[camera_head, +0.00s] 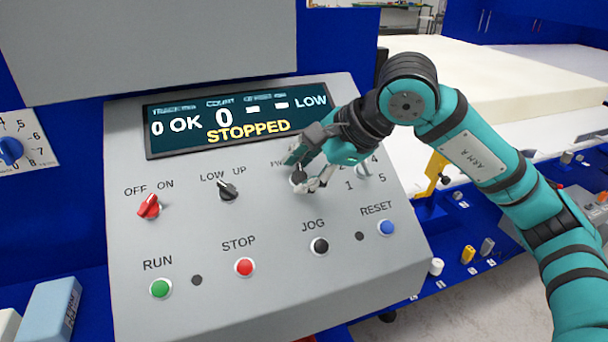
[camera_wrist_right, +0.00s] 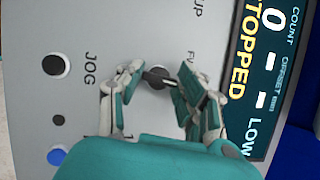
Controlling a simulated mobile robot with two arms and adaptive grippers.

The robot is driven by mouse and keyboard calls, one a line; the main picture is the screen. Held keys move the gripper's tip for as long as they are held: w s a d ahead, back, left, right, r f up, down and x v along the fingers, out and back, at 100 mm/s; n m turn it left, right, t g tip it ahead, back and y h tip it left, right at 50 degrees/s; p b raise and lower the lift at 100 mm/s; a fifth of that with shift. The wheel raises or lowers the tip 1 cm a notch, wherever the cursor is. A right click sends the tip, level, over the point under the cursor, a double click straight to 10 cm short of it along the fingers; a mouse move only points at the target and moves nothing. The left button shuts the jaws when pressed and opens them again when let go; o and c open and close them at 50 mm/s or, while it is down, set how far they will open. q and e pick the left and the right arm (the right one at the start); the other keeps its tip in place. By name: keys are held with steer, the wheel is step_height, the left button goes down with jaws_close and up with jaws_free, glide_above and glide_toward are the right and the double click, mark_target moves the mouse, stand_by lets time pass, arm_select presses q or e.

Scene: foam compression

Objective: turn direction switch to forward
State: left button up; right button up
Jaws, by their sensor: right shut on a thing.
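The direction switch is a black rotary knob (camera_head: 298,179) on the sloped grey control panel (camera_head: 270,220), below the display. Its label is mostly covered by my gripper; only the letters at its start show. My right gripper (camera_head: 308,176) is at this knob and shut on it. In the right wrist view, the knob (camera_wrist_right: 158,77) sits between the two fingers of the gripper (camera_wrist_right: 154,84), with its pointer running between them. Its exact setting is hard to tell. The display (camera_head: 238,118) reads "STOPPED", "OK", "0" and "LOW". My left gripper is not in view.
A red OFF/ON switch (camera_head: 149,206) and a black LOW/UP switch (camera_head: 228,191) stand to the left. Green (camera_head: 160,288), red (camera_head: 244,267), black JOG (camera_head: 320,245) and blue RESET (camera_head: 386,227) buttons lie below. A numbered dial (camera_head: 363,170) is close on the right, partly hidden.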

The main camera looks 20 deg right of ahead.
steer(key=n+g, duration=0.1)
steer(key=n, duration=0.3)
steer(key=shift+w+r+n+g, duration=0.1)
steer(key=shift+n+g, duration=0.2)
steer(key=shift+g, duration=0.1)
steer(key=n, duration=0.2)
steer(key=n+g+h, duration=0.1)
steer(key=n, duration=0.1)
steer(key=shift+g+p, duration=0.3)
steer(key=shift+p, duration=0.05)
steer(key=shift+n+h, duration=0.3)
steer(key=shift+n, duration=0.1)
steer(key=o, duration=1.2)
steer(key=shift+c, duration=0.2)
steer(key=v, duration=1.2)
steer(key=shift+w, duration=0.1)
